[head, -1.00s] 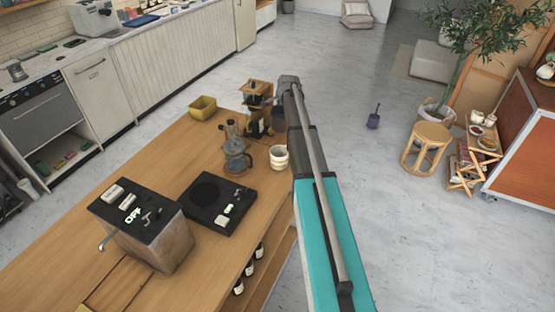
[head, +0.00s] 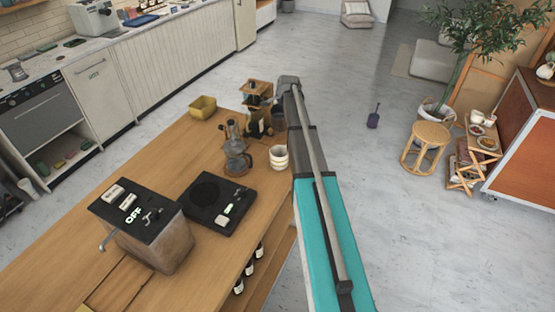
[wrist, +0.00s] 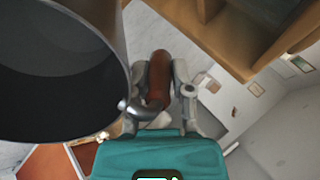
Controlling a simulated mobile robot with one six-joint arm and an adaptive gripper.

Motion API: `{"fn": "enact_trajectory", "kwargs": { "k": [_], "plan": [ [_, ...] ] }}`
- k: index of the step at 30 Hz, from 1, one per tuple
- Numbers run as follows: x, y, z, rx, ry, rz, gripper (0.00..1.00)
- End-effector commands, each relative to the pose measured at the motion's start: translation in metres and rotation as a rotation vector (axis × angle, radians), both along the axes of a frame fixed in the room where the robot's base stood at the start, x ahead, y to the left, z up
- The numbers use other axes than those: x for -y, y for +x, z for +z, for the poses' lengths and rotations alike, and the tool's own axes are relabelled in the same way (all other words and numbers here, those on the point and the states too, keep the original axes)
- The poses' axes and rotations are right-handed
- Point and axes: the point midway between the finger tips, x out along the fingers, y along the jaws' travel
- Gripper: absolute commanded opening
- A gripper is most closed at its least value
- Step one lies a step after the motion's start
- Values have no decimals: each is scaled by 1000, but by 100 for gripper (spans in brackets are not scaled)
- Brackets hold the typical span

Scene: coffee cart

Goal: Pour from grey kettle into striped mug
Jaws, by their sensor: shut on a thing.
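The striped mug (head: 278,158), white with yellowish bands, stands upright near the right edge of the wooden counter. The grey kettle (head: 279,117) shows only as a dark patch beside my arm, just beyond the mug. In the wrist view the kettle (wrist: 122,62) fills the left side, with a dark open inside and a reddish-brown handle (wrist: 160,68). My gripper (wrist: 164,84) is shut on that handle. The arm hides my gripper in the head view. The mug is not seen in the wrist view, and the kettle's spout is hidden.
A glass carafe (head: 236,162) stands left of the mug, beside a black hot plate (head: 203,200). A wooden grinder (head: 257,98) is close to the kettle.

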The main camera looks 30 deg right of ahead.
Motion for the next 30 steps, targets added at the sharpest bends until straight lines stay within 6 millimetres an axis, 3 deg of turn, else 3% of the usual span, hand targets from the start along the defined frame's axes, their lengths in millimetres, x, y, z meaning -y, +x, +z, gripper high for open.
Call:
{"fn": "enact_trajectory", "kwargs": {
  "k": [30],
  "plan": [
    [-1,-2,8,42,-22,0,0]
  ]
}}
